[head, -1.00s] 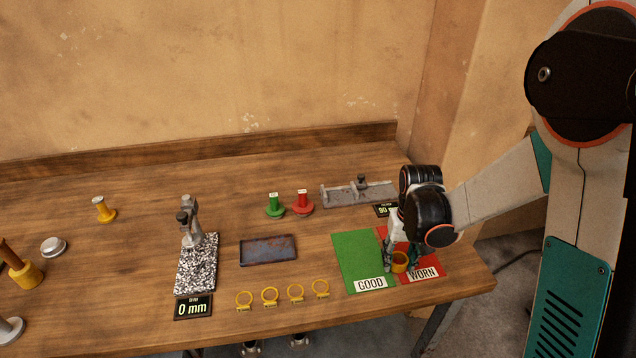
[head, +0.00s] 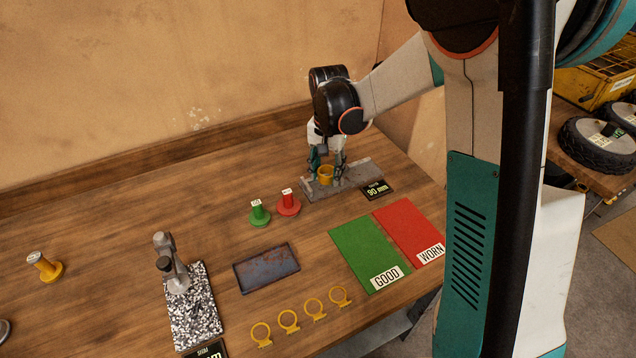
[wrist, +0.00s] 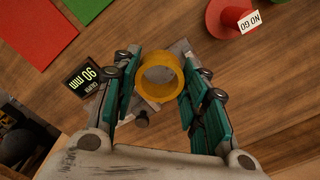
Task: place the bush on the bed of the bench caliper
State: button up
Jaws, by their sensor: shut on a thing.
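The bush is a yellow ring (head: 326,174), held between the fingers of my gripper (head: 327,169). My gripper is shut on it, just above or at the bed of the bench caliper (head: 348,179). The caliper is a grey metal bench tool at the back right of the table, with a display (head: 376,190) reading 90 mm. In the wrist view the bush (wrist: 159,77) shows its open bore between the teal finger pads, with the grey caliper bed behind it. I cannot tell whether the bush touches the bed.
A red NO GO plug gauge (head: 288,204) and a green gauge (head: 259,213) stand left of the caliper. Green GOOD (head: 362,250) and red WORN (head: 407,228) mats lie in front, bare. A dark tray (head: 266,268), several yellow rings (head: 313,308) and a dial stand (head: 193,308) are farther left.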

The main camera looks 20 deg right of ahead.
jog(key=w+r+m+p, duration=0.1)
jog(key=w+r+m, duration=0.4)
jog(key=r+m, duration=0.55)
jog(key=n+b, duration=0.1)
jog(key=b, duration=0.4)
send_near(320, 186)
notch_tip(320, 186, down, 6)
jog(key=shift+f, duration=0.2)
jog(key=shift+f+b, duration=0.15)
jog(key=shift+b, duration=0.15)
jog(key=o, duration=1.1)
